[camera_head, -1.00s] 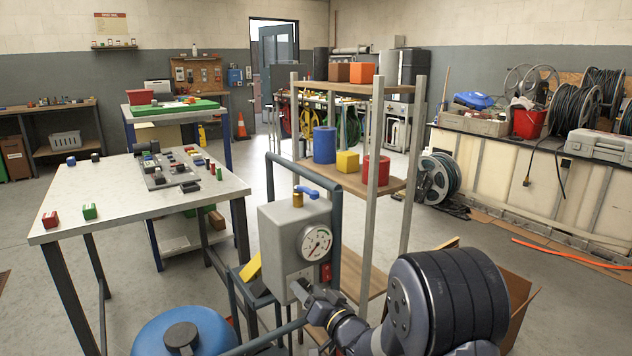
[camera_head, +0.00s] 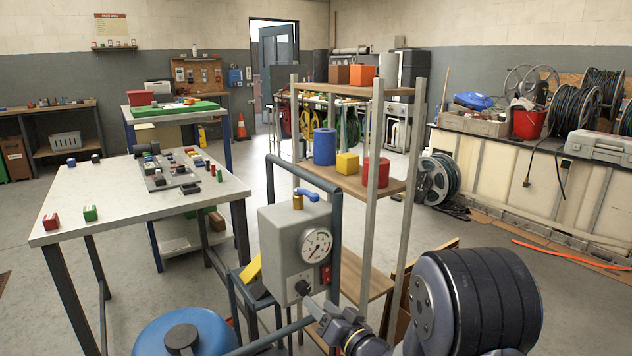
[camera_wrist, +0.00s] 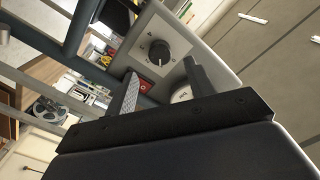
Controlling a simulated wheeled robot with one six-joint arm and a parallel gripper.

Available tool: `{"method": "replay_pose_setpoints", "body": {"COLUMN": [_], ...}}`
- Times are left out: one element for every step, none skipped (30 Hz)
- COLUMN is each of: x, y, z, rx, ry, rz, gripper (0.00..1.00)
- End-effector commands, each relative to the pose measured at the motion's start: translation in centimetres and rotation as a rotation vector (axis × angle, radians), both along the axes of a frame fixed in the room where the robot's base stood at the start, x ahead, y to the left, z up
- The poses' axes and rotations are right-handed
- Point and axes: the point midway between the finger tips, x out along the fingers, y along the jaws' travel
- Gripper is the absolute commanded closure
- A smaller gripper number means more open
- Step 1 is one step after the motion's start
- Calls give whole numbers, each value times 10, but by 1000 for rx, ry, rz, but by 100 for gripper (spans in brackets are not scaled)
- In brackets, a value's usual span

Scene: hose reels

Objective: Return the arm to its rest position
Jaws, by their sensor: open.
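My gripper (camera_head: 318,311) is low in the head view, just below and right of the grey control box (camera_head: 295,243). In the wrist view my gripper (camera_wrist: 162,92) shows its two fingers spread apart with nothing between them. Beyond the fingers is the box's face, with a black rotary knob (camera_wrist: 160,52) and a red switch (camera_wrist: 146,87). The knob (camera_head: 302,287) and red switch (camera_head: 326,274) also show in the head view, under a round gauge (camera_head: 315,243). A gap separates my gripper from the knob.
A shelf rack (camera_head: 352,183) with coloured blocks stands close behind the box. A blue tank (camera_head: 186,332) is at the lower left. A white-topped table (camera_head: 130,205) with small parts stands on the left. Open floor lies at the right.

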Motion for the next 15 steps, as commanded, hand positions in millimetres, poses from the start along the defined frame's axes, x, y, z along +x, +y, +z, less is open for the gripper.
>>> {"method": "replay_pose_setpoints", "body": {"x": [9, 14, 20, 25, 29, 35, 40, 45, 49, 48, 47, 47, 47, 47, 47], "y": [7, 10, 14, 18, 21, 25, 28, 31, 35, 33, 32, 32, 32, 32, 32], "z": [-1, -1, -1, -1, -1, -1, -1, -1, -1, -1, -1, -1, -1, -1, -1], "rx": [-1, 0, 0, 0, 0, -1, 0, 0, -4, -30, -52, -81, -103, -125, -154], "ry": [-1, -1, 0, -1, -1, -1, -2, -1, -4, -20, -35, -56, -71, -85, -105], "rz": [4, 3, 2, 3, 3, 2, 2, 3, 2, 0, 0, -1, -1, -1, -1], "gripper": [48, 48, 48, 48, 48, 48, 48, 48, 48, 48, 48, 48, 48, 48, 48]}}
